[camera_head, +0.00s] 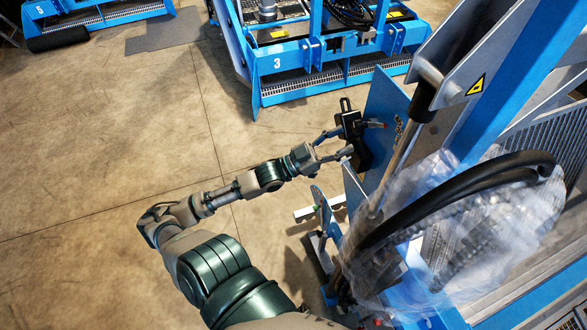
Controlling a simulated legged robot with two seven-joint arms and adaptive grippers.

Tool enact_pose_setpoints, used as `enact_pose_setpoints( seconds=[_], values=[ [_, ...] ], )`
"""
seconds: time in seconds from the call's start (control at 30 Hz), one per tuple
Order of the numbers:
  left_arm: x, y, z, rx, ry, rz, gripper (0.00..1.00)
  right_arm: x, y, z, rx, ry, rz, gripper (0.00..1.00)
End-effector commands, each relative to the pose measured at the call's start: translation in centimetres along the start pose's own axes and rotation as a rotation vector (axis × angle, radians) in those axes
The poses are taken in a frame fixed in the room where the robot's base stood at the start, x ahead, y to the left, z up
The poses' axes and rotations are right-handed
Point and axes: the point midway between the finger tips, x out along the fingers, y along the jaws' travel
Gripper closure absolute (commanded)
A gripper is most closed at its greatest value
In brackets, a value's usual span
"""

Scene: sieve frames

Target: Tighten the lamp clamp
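A black lamp with its clamp (353,127) is fixed at the edge of a blue upright plate (383,105) on the near blue machine. Floor shows between the fingers. The screw of the clamp cannot be made out. My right gripper is not in view.
Black hoses (455,195) and clear plastic wrap (500,225) bulge from the near machine at the right. A metal cylinder (410,130) slants beside the plate. Another blue machine marked 3 (300,60) stands behind. The concrete floor (100,140) at the left is clear.

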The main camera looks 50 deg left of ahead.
Motion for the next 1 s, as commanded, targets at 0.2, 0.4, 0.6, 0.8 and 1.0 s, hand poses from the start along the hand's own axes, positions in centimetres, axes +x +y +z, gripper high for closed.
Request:
enact_pose_setpoints(
  seconds=[0.2, 0.4, 0.6, 0.8, 1.0],
  values=[
    [-1.8, 0.1, 0.2, 0.001, -0.004, -0.001, 0.48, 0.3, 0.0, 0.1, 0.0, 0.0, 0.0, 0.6],
    [-3.2, 0.4, 0.1, 0.001, -0.005, -0.001, 0.48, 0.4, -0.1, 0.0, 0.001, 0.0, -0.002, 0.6],
    [-4.7, 0.7, 0.0, 0.002, -0.004, -0.001, 0.48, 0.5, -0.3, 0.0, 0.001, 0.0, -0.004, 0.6],
    [-6.2, 0.6, 0.0, 0.002, -0.004, -0.002, 0.48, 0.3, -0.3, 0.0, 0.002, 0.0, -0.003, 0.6],
    [-7.9, 0.6, 0.0, 0.001, -0.004, -0.003, 0.48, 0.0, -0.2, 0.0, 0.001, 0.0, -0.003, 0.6]
  ],
)
